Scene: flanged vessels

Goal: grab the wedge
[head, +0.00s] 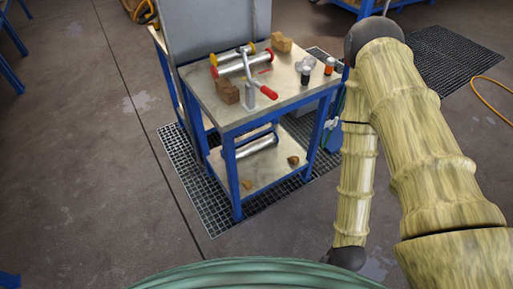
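No piece is plainly marked as the wedge. In the head view, a small brown wooden piece (293,160) with a slanted look lies on the lower shelf at the right. A smaller tan piece (246,184) lies on that shelf near the front left leg. Brown wooden blocks (228,92) sit on the tabletop at the left, and a lighter tan block (281,43) sits at its back. Which is the wedge I cannot tell. My arm hangs at the right, folded downward, apart from the table; my gripper is not visible.
The blue-legged table (300,97) carries metal cylinders with red and yellow ends (247,65), a red-handled tool (262,92) and small bottles (306,75). Another cylinder (255,143) lies on the lower shelf. A grey panel (205,25) stands behind. Floor at the left is clear.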

